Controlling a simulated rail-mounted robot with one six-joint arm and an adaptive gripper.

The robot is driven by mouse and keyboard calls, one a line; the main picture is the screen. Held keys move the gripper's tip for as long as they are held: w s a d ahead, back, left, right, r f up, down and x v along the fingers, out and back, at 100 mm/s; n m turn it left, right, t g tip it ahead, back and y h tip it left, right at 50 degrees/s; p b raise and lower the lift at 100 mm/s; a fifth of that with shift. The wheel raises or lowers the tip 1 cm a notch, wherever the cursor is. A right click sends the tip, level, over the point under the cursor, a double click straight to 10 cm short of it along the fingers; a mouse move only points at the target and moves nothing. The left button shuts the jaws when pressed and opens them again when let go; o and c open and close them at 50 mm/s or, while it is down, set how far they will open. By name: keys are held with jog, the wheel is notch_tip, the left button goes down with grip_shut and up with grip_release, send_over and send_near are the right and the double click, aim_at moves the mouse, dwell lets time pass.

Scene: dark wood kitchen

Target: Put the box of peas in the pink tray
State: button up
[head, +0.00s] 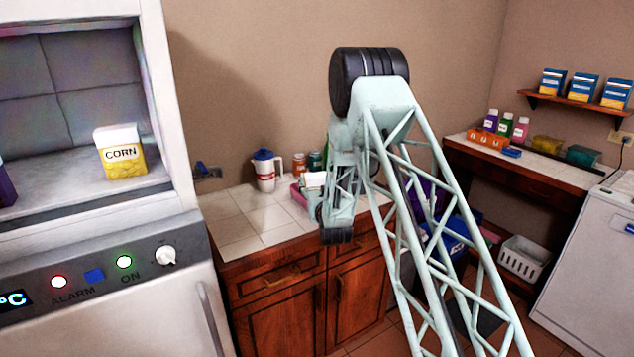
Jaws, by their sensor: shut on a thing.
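The pink tray (298,196) is on the white tiled counter, mostly hidden behind my arm; only its left part shows. A small, mostly white box (314,179) shows at the tray, just left of my forearm. It appears to be the box of peas, but its label is too small to read. My gripper (318,195) is at this box, shut on it, its fingers largely hidden by my wrist. I cannot tell whether the box touches the tray floor.
A white, blue-lidded pitcher (266,172) stands left of the tray. An orange jar (299,163) and a green jar (315,161) stand behind it. A corn box (120,152) is in the cabinet at left. The counter's front left (240,230) is clear.

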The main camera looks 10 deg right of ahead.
jog(key=shift+f, duration=0.3)
jog(key=o, duration=1.1)
jog(key=shift+c, duration=0.2)
jog(key=shift+r, duration=0.15)
jog(key=shift+s, duration=0.35)
jog(key=s, duration=1.1)
jog(key=shift+s+a+p, duration=0.15)
jog(key=shift+a+p, duration=0.1)
jog(key=shift+p, duration=0.2)
